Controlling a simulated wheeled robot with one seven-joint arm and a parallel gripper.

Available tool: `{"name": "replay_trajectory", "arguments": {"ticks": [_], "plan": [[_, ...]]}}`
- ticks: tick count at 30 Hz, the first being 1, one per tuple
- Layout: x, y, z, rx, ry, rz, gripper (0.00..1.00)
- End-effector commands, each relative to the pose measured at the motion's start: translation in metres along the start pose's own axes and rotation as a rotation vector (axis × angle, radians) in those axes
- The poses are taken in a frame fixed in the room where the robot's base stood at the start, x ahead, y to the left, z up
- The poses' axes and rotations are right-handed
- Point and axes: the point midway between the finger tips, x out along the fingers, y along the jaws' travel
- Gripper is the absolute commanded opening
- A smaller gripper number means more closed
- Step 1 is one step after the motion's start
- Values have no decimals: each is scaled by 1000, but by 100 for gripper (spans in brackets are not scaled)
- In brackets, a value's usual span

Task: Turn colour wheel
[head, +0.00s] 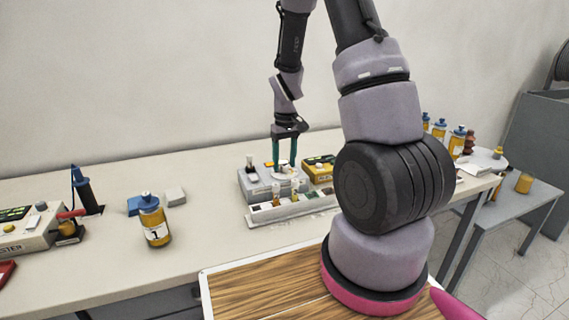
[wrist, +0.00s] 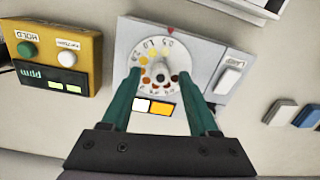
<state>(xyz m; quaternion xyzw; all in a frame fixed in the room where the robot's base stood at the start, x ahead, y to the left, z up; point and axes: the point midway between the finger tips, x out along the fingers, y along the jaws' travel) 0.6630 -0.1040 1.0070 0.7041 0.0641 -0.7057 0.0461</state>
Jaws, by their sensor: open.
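The colour wheel (wrist: 168,62) is a pale round disc with yellow to dark brown dots and printed numbers around a central knob. It sits on a light grey device (wrist: 207,60) with a red triangle mark at its edge. My gripper (wrist: 163,82) is open, with one green finger on each side of the wheel's lower part in the wrist view. I cannot tell whether the fingers touch it. In the head view my gripper (head: 284,150) points down over the grey device (head: 255,188), and the fingers partly hide the wheel.
A yellow meter (wrist: 57,62) with buttons stands left of the device in the wrist view. A rack (head: 292,208) with small vials lies in front of the device. A bottle labelled 1 (head: 153,222) stands to the left.

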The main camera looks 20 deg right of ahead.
Motion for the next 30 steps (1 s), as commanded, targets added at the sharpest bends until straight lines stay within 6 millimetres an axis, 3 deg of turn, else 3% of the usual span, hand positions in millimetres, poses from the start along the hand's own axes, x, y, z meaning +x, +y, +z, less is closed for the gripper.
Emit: {"name": "replay_trajectory", "arguments": {"ticks": [11,13,16,17,30], "plan": [[8,0,0,0,1,0,61],[8,0,0,0,0,0,41],[8,0,0,0,0,0,3],[8,0,0,0,0,0,0],[7,0,0,84,3,0,0]]}}
